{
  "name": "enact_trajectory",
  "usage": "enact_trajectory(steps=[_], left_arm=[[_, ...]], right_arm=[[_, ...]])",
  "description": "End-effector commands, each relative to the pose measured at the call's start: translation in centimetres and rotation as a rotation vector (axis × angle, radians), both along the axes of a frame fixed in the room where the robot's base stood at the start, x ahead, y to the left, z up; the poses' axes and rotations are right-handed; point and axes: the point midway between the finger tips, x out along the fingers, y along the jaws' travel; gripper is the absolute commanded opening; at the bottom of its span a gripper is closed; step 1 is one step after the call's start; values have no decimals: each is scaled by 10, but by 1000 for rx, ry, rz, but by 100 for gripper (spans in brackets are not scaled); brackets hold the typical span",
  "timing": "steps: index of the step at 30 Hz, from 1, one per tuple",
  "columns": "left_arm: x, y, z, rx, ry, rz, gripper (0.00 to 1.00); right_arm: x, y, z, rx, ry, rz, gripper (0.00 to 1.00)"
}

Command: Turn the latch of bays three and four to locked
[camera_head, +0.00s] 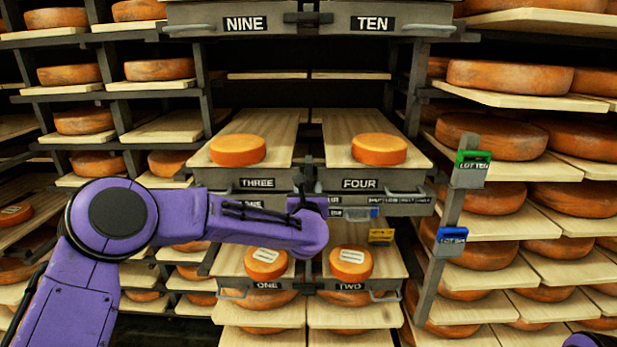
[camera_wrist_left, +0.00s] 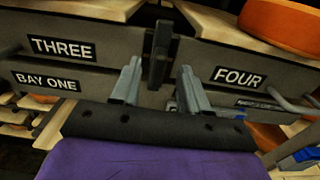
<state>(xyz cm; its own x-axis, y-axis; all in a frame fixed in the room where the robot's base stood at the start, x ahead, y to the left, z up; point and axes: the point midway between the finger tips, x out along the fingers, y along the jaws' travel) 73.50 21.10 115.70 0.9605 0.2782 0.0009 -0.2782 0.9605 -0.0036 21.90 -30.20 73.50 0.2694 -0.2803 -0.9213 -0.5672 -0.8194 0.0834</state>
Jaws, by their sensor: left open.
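Bays three (camera_head: 258,183) and four (camera_head: 360,184) have grey fronts with black name plates, side by side. Their dark latch (camera_wrist_left: 160,50) sits between the two fronts and stands upright in the left wrist view. In the head view it is small and partly hidden by my left gripper (camera_head: 308,188). In the left wrist view my left gripper (camera_wrist_left: 160,68) is open, with one finger on each side of the latch's lower part. I cannot tell whether a finger touches it. My right gripper is not in view.
A cheese wheel lies on the board of bay three (camera_head: 238,151) and another on bay four (camera_head: 379,149). Bays one (camera_head: 267,286) and two (camera_head: 349,286) are below. The latch of nine and ten (camera_head: 308,18) lies level above. A post with green (camera_head: 473,158) and blue (camera_head: 452,236) tags stands right.

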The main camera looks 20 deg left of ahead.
Motion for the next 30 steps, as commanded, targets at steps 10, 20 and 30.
enact_trajectory(steps=[10, 20, 30], left_arm=[[38, 10, -1, 3, 2, -2, 45], [38, 10, -2, 3, 2, -2, 9], [38, 10, -2, 23, 8, -2, 0]], right_arm=[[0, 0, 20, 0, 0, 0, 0], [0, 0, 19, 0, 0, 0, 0], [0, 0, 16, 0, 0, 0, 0]])
